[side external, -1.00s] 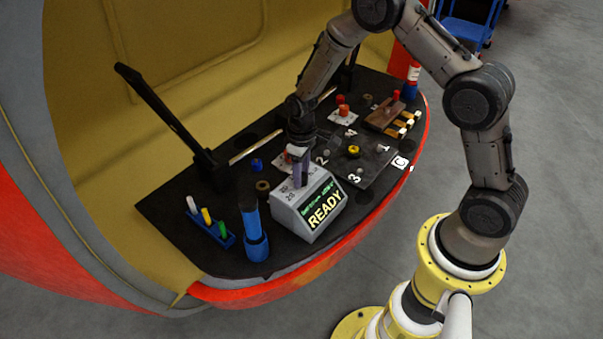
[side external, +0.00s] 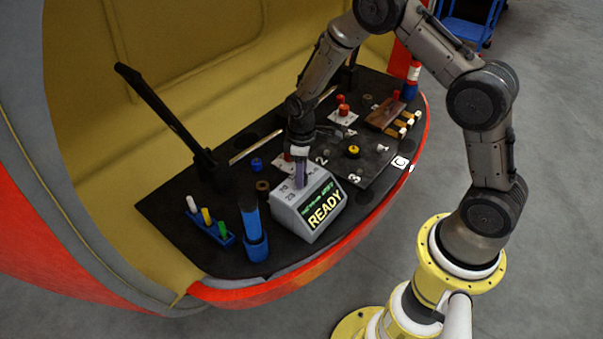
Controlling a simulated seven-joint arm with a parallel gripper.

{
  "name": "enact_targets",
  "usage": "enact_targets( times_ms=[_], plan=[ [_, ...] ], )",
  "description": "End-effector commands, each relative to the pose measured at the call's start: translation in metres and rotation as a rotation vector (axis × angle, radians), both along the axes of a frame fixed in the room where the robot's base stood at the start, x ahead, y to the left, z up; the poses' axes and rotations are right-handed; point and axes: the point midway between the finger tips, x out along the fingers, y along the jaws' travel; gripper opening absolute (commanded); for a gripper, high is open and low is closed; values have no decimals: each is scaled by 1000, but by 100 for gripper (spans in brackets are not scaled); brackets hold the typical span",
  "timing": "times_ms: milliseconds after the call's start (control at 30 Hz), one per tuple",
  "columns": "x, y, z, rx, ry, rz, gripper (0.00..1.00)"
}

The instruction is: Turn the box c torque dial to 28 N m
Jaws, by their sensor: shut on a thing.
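The grey torque box (side external: 310,206) stands near the front edge of the black shelf, with a green-lettered screen reading READY (side external: 325,212) on its slanted front. Small numbers are printed on its top; 23 is legible, the others are hard to read. My gripper (side external: 299,179) points down over the top of the box and is shut on the dial there. The dial (side external: 299,184) is mostly hidden by the fingers, so its pointer and setting cannot be read. The small upper line on the screen is too small to read.
A blue holder with a dark tool (side external: 255,235) stands close left of the box. A blue rack (side external: 212,228) with coloured pegs is farther left. A dark plate (side external: 365,165) with a yellow knob and a brown block (side external: 386,115) lie to the right.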

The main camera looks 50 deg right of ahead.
Motion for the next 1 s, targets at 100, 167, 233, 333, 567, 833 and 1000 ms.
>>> enact_targets(
  times_ms=[100, 167, 233, 333, 567, 833, 1000],
  plan=[
    [1, 0, 2, -1, -3, 3, 47],
    [1, 0, 2, -1, -3, 2, 58],
    [1, 0, 1, 0, -2, 2, 71],
    [1, 0, 1, 0, -1, 1, 72],
    [1, 0, 2, 0, -1, 0, 72],
    [2, 0, 38, -1, -7, 0, 72],
    [2, 0, 77, -1, -7, 0, 72]
  ],
)
